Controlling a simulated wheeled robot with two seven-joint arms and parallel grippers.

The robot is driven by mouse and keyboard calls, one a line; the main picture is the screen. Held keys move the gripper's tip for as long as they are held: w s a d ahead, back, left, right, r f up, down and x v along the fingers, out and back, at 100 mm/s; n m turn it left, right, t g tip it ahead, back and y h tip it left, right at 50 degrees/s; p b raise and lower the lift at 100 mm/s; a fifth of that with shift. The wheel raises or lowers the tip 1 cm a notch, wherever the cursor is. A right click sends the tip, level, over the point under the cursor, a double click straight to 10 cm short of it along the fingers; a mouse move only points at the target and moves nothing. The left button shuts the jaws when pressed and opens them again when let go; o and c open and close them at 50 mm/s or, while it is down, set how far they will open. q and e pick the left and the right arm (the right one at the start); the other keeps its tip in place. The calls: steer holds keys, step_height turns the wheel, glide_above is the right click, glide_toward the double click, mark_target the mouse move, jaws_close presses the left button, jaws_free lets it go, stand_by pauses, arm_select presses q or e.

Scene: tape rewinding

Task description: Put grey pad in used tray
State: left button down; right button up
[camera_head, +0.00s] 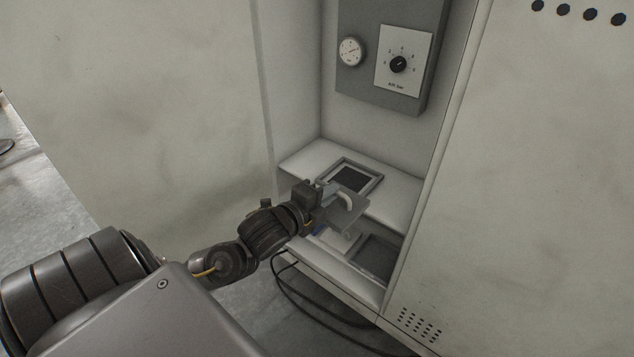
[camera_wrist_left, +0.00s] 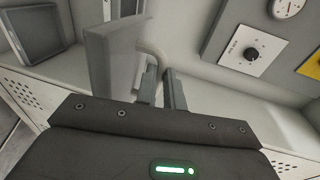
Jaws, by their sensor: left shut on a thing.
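The grey pad (camera_head: 348,211) is a flat grey plate with a pale curved handle (camera_head: 345,200). My left gripper (camera_head: 328,193) is shut on its handle and holds it over the front part of the cabinet shelf. In the left wrist view the pad (camera_wrist_left: 112,58) stands out to the left of my left gripper (camera_wrist_left: 162,88), with the handle behind the fingers. One framed tray (camera_head: 378,183) with a dark inside lies at the back of the shelf. A second dark tray (camera_head: 376,257) lies at the front right, partly hidden by the pad. I cannot tell which is the used tray.
The shelf (camera_head: 405,190) sits in a narrow cabinet niche with side walls close by. A grey panel with a gauge (camera_head: 351,51) and a dial (camera_head: 398,64) hangs above. Black cables (camera_head: 310,312) run below the front edge.

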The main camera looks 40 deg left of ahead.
arm_select(q)
steer(key=d+r, duration=0.1)
steer(key=d, duration=1)
steer(key=shift+s+r, duration=0.2)
steer(key=shift+s, duration=0.05)
